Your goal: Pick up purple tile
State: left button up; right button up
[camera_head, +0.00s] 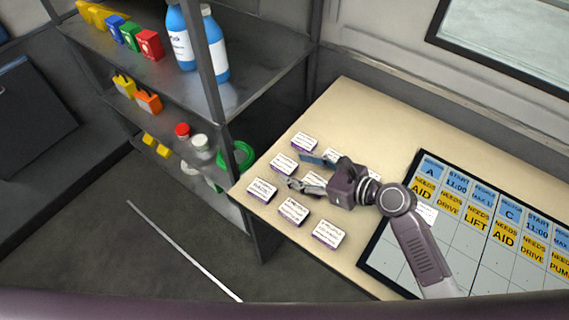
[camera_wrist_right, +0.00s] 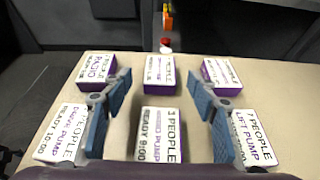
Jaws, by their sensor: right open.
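Several purple tiles with white printed tops lie on the beige table. In the head view, one is at the back (camera_head: 304,141), one left of my gripper (camera_head: 284,163), and others nearer the front (camera_head: 293,211). My right gripper (camera_head: 300,172) is open above the tiles and partly covers some of them. In the right wrist view its two blue-padded fingers (camera_wrist_right: 160,85) stand apart. A near tile reading "PEOPLE, READY 9:00" (camera_wrist_right: 160,130) and a farther tile (camera_wrist_right: 160,72) show in the gap between them. Nothing is held. My left gripper is not seen.
A dark board (camera_head: 465,245) with blue and yellow labels lies on the table's right. A metal shelf (camera_head: 265,85) with bottles (camera_head: 180,40) and coloured boxes stands at the left, close to the table corner. A green round object (camera_head: 240,153) sits low beside the table.

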aim_at(289, 166)
jog(key=x, duration=0.2)
jog(key=shift+w+a+f, duration=0.15)
jog(key=shift+w+a, duration=0.05)
jog(key=shift+a, duration=0.05)
jog(key=shift+w+a+f, duration=0.15)
jog(key=shift+w+a, duration=0.05)
jog(key=shift+a, duration=0.15)
jog(key=c, duration=0.8)
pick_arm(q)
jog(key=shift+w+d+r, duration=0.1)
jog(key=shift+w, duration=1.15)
pick_arm(e)
jog(key=c, duration=0.5)
